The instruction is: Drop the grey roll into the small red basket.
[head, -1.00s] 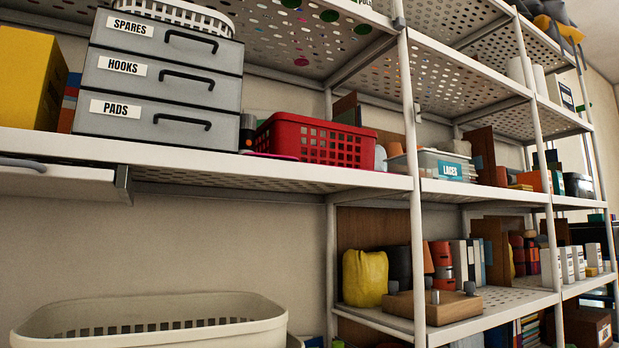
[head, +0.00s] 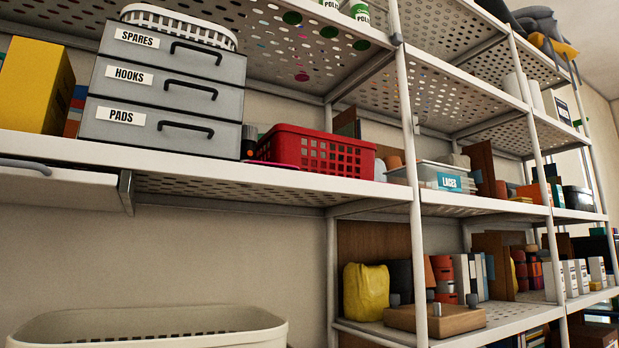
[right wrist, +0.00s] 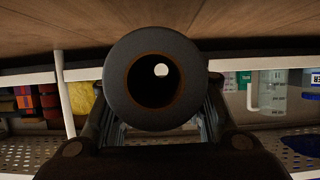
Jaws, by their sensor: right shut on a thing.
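The small red basket (head: 318,152) is an open plastic basket with latticed sides. In the head view it stands upright on the middle shelf, to the right of the grey drawers. The grey roll (right wrist: 116,82) is a dark grey ring seen end-on in the right wrist view, with a hollow brown-lined core and light showing through it. My right gripper (right wrist: 155,112) is shut on the roll, with a finger linkage on each side; the fingertips are largely hidden behind it. The head view shows neither gripper, and my left gripper is in no view.
Grey drawers (head: 163,88) and a yellow box (head: 36,85) stand left of the basket. A dark small container (head: 248,141) is close to its left side, and a LACES bin (head: 446,177) is beyond the upright. A cream basket (head: 150,326) is below. A perforated shelf overhangs.

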